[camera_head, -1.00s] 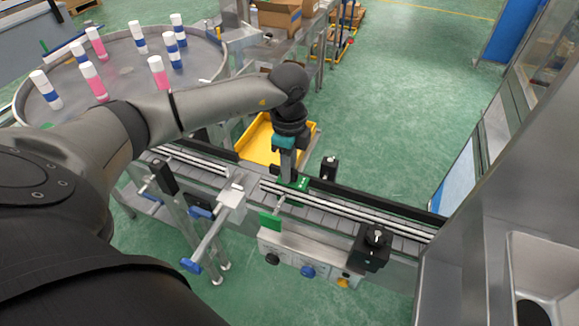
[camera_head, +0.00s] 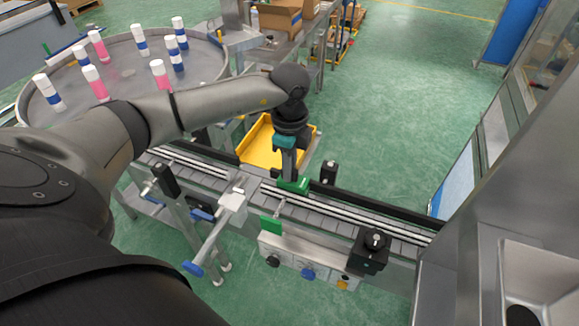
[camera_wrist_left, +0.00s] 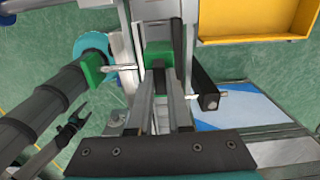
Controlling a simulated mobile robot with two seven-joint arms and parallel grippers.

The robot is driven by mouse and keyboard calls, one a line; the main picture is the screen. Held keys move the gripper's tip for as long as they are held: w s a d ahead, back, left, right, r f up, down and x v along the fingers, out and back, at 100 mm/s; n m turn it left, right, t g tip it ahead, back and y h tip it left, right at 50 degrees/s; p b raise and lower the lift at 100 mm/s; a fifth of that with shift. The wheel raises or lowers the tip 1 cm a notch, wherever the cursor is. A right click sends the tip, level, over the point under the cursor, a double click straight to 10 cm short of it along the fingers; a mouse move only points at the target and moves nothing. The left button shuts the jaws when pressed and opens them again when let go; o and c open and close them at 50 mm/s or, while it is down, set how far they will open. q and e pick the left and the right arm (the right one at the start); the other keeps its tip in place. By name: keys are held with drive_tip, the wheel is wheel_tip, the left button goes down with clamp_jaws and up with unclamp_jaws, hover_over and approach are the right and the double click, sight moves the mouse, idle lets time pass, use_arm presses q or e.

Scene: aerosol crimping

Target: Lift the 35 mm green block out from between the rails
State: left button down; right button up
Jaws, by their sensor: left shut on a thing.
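The green block (camera_head: 294,185) is at the tips of my left gripper (camera_head: 289,174), over the conveyor rails. My left gripper is shut on it and points down. In the left wrist view the block (camera_wrist_left: 158,51) shows at the far end of the two fingers, above the conveyor. The block covers part of the rails in the head view. I cannot tell exactly how far its underside is above the belt.
The conveyor rails (camera_head: 335,208) run to the lower right. A second green piece (camera_head: 271,226) is on the conveyor's front side. Black clamp posts (camera_head: 328,172) stand by the rails. A yellow tray (camera_head: 259,147) lies behind. A round table (camera_head: 126,70) holds several bottles.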

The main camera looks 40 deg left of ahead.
use_arm(q)
drive_tip(key=shift+r+p, duration=3.45)
drive_tip(key=shift+r, duration=0.9)
drive_tip(key=shift+f, duration=0.1)
